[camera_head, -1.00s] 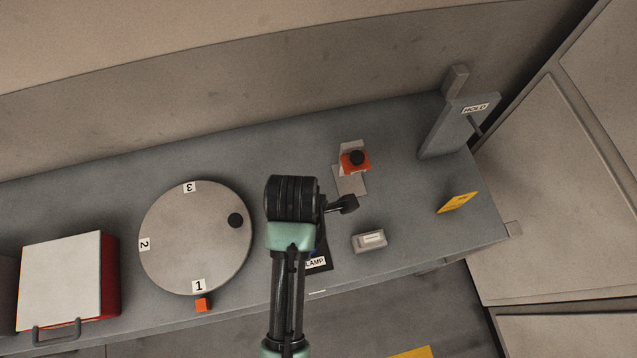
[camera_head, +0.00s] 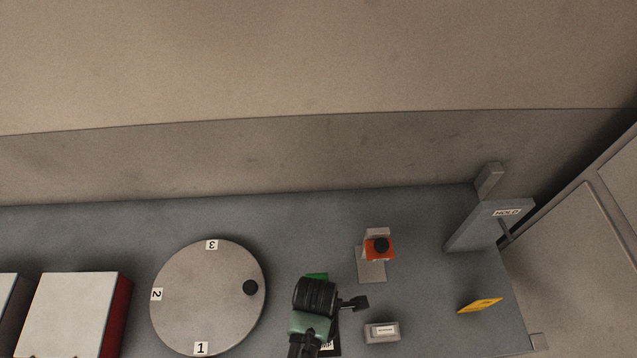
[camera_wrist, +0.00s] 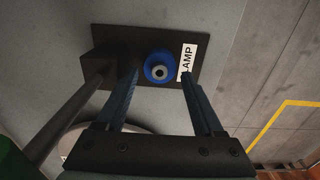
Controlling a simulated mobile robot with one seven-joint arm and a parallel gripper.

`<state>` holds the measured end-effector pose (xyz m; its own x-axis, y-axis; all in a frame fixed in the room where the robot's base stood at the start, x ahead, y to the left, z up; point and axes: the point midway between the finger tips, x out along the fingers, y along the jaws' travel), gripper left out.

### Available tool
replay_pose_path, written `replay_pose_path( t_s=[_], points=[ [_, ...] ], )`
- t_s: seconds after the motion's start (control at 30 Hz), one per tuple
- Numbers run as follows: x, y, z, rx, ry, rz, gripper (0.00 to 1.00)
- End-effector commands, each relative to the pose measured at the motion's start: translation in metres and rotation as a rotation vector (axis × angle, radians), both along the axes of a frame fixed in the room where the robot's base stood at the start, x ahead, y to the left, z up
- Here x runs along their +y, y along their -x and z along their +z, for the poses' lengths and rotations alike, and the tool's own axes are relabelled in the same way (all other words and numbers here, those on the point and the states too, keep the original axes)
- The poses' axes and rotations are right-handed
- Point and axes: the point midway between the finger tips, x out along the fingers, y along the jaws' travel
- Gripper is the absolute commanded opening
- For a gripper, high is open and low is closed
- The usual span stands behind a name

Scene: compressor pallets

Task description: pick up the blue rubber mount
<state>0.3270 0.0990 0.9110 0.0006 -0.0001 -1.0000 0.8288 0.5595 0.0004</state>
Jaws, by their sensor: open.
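The blue rubber mount (camera_wrist: 159,66), a blue ring with a pale centre and dark hole, sits on a dark plate (camera_wrist: 113,38) labelled CLAMP in the wrist view. My gripper (camera_wrist: 159,75) is open, its two fingers on either side of the mount in this view. I see a gap on both sides; whether the fingertips are down at its height I cannot tell. In the head view my wrist (camera_head: 316,297) covers the mount and most of the clamp plate.
A dark block with a grey rod (camera_wrist: 75,110) stands left of the mount, close to my left finger. A round numbered turntable (camera_head: 205,300), an orange button stand (camera_head: 371,270), a small grey box (camera_head: 382,332) and the HOLD post (camera_head: 480,226) are around.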

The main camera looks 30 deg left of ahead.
Motion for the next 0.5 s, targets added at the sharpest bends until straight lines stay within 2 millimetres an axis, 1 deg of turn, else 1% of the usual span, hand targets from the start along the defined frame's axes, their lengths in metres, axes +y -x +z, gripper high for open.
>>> replay_pose_path(
  t_s=[0.1, 0.2, 0.3, 0.5],
  points=[
    [0.000, 0.000, -0.014, -0.001, 0.001, -0.001, 0.69],
    [0.001, 0.000, -0.023, 0.000, 0.000, 0.000, 0.69],
    [0.001, 0.001, -0.027, -0.001, -0.001, 0.000, 0.69],
    [0.001, 0.001, -0.027, -0.002, -0.001, 0.000, 0.69]
  ],
)
